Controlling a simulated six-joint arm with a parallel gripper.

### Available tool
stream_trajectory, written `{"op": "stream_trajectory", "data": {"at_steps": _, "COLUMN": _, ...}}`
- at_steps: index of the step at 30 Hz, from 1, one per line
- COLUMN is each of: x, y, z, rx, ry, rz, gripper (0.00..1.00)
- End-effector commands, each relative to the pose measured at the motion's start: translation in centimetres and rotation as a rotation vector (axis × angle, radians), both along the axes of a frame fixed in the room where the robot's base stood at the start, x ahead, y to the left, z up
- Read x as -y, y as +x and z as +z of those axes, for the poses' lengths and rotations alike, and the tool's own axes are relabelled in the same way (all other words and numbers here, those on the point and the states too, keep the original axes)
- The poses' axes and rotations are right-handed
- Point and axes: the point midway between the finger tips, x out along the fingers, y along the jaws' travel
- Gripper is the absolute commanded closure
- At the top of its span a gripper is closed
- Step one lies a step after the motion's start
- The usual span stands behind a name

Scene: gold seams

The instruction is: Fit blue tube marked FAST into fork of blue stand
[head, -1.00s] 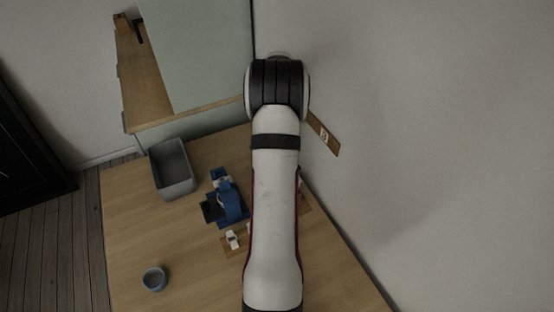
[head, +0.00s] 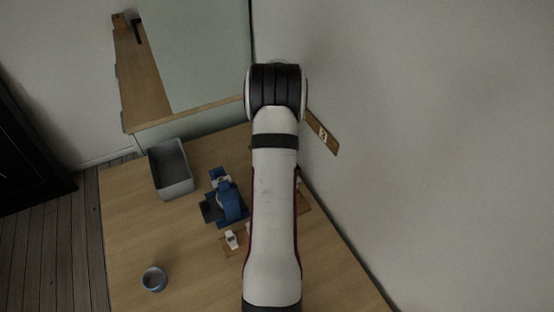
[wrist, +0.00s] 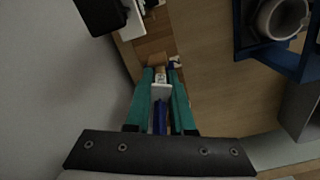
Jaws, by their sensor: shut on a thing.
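My gripper (wrist: 165,72) has teal fingers and is shut on a tube in the wrist view. The tube has a blue body (wrist: 160,118) and a white label (wrist: 161,91) whose lettering is too small to read. The blue stand (head: 231,203) is on the table left of my arm in the head view. A blue frame around a pale round part (wrist: 243,42) shows at upper right in the wrist view, apart from the fingers; I cannot tell for sure whether it is the stand. My arm hides the gripper and tube in the head view.
A grey bin (head: 176,190) stands behind the stand, and a small blue-grey cup (head: 154,279) is at the front left. A small white piece (head: 232,240) lies on a wooden plate near the stand. A wall rises on the right. The front-left table is mostly clear.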

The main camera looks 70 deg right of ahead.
Motion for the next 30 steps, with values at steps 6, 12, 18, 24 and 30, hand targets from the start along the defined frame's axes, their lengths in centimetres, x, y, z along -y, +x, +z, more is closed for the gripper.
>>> {"op": "stream_trajectory", "data": {"at_steps": 6, "x": 0.1, "y": 0.0, "z": 2.3, "rx": 0.000, "ry": -0.003, "rz": 0.000, "gripper": 1.00}}
{"op": "stream_trajectory", "data": {"at_steps": 12, "x": 0.1, "y": 0.0, "z": 7.6, "rx": 0.001, "ry": -0.004, "rz": -0.001, "gripper": 1.00}}
{"op": "stream_trajectory", "data": {"at_steps": 18, "x": -1.4, "y": 1.7, "z": 11.1, "rx": 0.001, "ry": -0.004, "rz": 0.048, "gripper": 1.00}}
{"op": "stream_trajectory", "data": {"at_steps": 24, "x": -7.3, "y": 6.6, "z": 14.7, "rx": 0.003, "ry": -0.008, "rz": 0.219, "gripper": 1.00}}
{"op": "stream_trajectory", "data": {"at_steps": 30, "x": -13.0, "y": 9.6, "z": 17.2, "rx": 0.005, "ry": -0.011, "rz": 0.367, "gripper": 1.00}}
